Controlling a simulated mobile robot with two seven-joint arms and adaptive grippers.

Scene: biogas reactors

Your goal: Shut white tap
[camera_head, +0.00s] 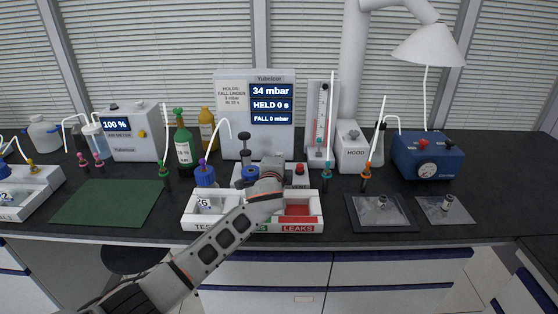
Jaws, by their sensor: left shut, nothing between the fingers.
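My left arm comes in from the lower left and reaches over the white tray (190,226) in the middle of the bench. My right gripper is not in view.
A display box (272,92) reads 34 mbar and HELD 0 s. The tray has a red LEAKS section (297,228) and a bottle with a purple tap (204,174). A green mat (110,203) lies left, a blue pump (428,156) stands right. The far right bench is clear.

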